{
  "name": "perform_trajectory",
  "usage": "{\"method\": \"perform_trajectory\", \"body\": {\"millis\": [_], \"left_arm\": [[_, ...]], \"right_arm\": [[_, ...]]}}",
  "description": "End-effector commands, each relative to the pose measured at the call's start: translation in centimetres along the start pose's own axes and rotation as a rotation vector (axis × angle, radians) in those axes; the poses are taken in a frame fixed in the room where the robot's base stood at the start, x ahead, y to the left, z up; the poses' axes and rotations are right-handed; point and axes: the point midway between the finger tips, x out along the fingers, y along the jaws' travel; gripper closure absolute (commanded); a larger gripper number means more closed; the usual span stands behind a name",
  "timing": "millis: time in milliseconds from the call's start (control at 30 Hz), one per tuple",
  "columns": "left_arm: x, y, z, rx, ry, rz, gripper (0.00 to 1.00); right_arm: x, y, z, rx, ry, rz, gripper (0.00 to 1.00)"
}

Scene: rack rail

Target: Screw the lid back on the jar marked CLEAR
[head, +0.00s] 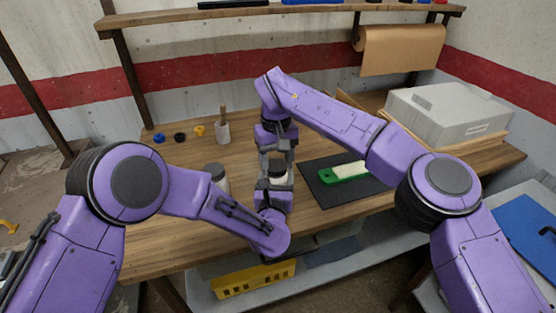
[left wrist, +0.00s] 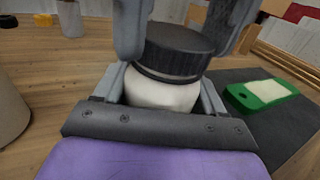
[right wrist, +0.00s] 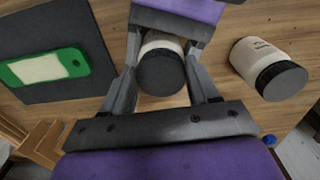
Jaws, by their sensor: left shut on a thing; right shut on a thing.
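A white jar (left wrist: 160,95) with a black ribbed lid (left wrist: 172,50) stands upright between my grippers; it also shows in the head view (head: 278,168). My left gripper (head: 274,184) is shut on the jar's white body from the near side. My right gripper (right wrist: 163,88) comes from above, its fingers shut on either side of the lid. The lid sits on top of the jar, with a thin pale band under its edge; I cannot tell whether it is threaded. No label shows on this jar. A second lidded white jar (right wrist: 252,57) stands apart, its small lettering unreadable.
A green item with a white pad (head: 343,172) lies on a dark mat (head: 315,190). A cup with a brush (head: 223,132) and several small coloured knobs (head: 180,137) stand at the back left. A grey case (head: 445,115) is at the back right.

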Motion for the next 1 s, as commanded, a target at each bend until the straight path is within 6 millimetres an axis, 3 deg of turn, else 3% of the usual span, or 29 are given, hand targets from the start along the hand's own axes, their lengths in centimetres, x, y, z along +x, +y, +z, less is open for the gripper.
{"method": "perform_trajectory", "body": {"millis": [167, 433, 467, 500, 533, 833, 1000], "left_arm": [[0.0, -0.2, 0.0, 0.002, 0.000, -0.005, 1.00], [0.0, -0.2, 0.0, 0.002, 0.000, -0.005, 1.00], [0.0, -0.2, 0.0, 0.002, 0.000, -0.005, 1.00], [0.0, -0.2, 0.0, 0.002, 0.000, -0.005, 1.00], [0.0, -0.2, 0.0, 0.002, 0.000, -0.005, 1.00], [0.0, -0.1, 0.0, 0.001, 0.000, -0.003, 1.00], [0.0, -0.1, 0.0, 0.001, 0.000, -0.003, 1.00]], "right_arm": [[-0.1, -0.1, 0.0, 0.097, -0.001, -0.008, 0.68], [-0.1, 0.0, 0.0, 0.102, 0.001, -0.005, 0.68], [-0.1, 0.0, 0.0, 0.102, 0.001, -0.005, 0.34], [-0.1, 0.0, 0.0, 0.102, 0.001, -0.005, 0.21], [-0.1, 0.0, 0.0, 0.102, 0.001, -0.005, 0.15], [-0.4, 0.0, 0.0, 0.101, 0.002, -0.004, 0.15], [-2.8, 0.0, 0.0, 0.102, 0.004, -0.004, 0.15]]}}
